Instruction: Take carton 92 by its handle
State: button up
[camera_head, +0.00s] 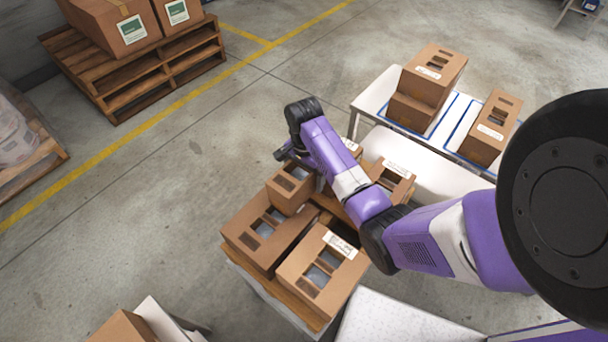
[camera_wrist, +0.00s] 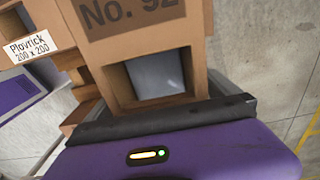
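Carton 92 (camera_wrist: 137,45) is brown cardboard with "No. 92" printed on it, close in front of my gripper in the wrist view. Below the print is a squarish opening with a grey inside, and a cardboard strip runs along its lower edge. My gripper (camera_wrist: 165,108) shows as a purple body with a dark bar; its dark ends stand wide apart, one to each side of that strip. It looks open. Contact cannot be told. In the head view my gripper (camera_head: 287,153) is above the stack, by a small carton (camera_head: 290,187) whose number is unreadable.
Several cartons (camera_head: 322,268) stand close together on a pallet under my arm. A white table (camera_head: 372,98) at the right holds more cartons (camera_head: 434,72). A wooden pallet (camera_head: 135,82) with boxes stands at upper left.

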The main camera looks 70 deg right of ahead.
jog(key=c, duration=2)
jog(key=shift+o, duration=0.2)
jog(key=shift+r, duration=0.1)
